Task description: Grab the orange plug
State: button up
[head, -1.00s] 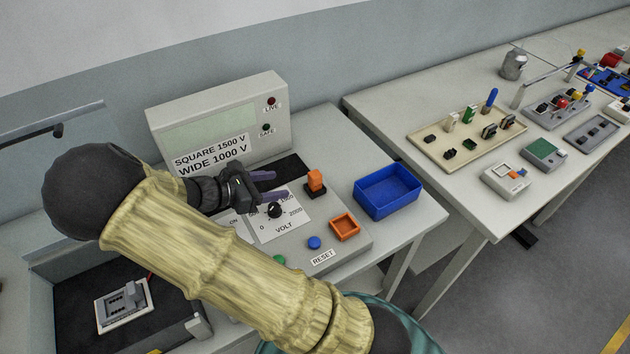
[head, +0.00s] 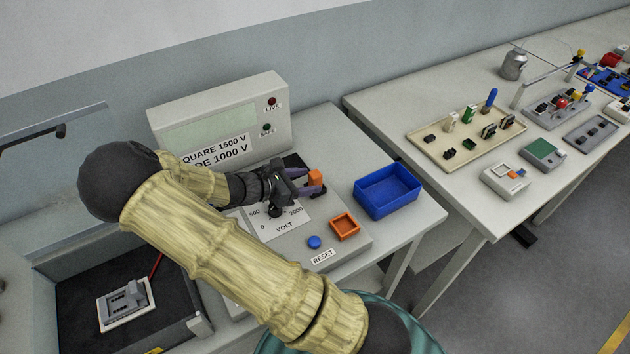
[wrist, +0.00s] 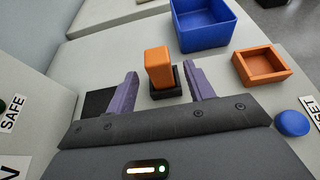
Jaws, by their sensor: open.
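The orange plug (head: 315,177) stands upright in a black socket on the sloped grey panel of the tester. In the wrist view the orange plug (wrist: 158,66) rises from its black socket (wrist: 168,92), between the two purple fingers. My gripper (head: 312,182) is open, with one finger on each side of the plug. In the wrist view my gripper (wrist: 162,82) shows a gap on both sides of the plug, wider at the left finger. The plug's lower part is partly hidden by a finger in the head view.
An orange square tray (head: 344,227) and a blue button (head: 314,242) sit on the panel in front of the plug. A blue bin (head: 388,191) stands to the right. The tester's upright display box (head: 222,120) rises behind.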

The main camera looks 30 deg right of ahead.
aim_at(310, 180)
jog(key=shift+x, duration=2.2)
jog(key=c, duration=1.1)
jog(key=shift+r, duration=0.1)
notch_tip(310, 180, up, 10)
jog(key=shift+f, duration=0.1)
